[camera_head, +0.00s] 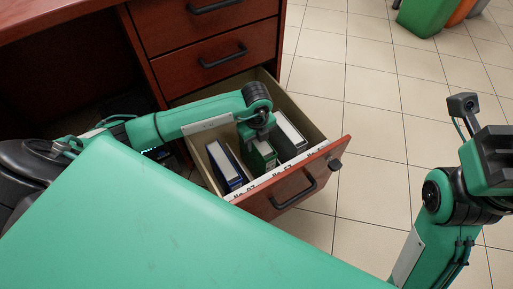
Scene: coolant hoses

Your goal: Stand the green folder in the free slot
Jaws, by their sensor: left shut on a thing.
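The green folder (263,158) is upright inside the open drawer (318,158), between a blue folder (226,165) on the left and a dark grey folder with white pages (290,134) on the right. My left gripper (257,136) reaches down into the drawer from above and is shut on the top of the green folder. The fingertips are partly hidden by the wrist. The folder's bottom is hidden by the drawer front, so I cannot tell whether it touches the drawer floor. My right gripper (478,130) is raised at the right edge, away from the drawer; its fingers do not show clearly.
The drawer belongs to a red-brown wooden desk (140,40) with two closed drawers above. White labels line the top of the open drawer's front. Green and orange bins (428,16) stand at the top right. The tiled floor (365,110) between is clear.

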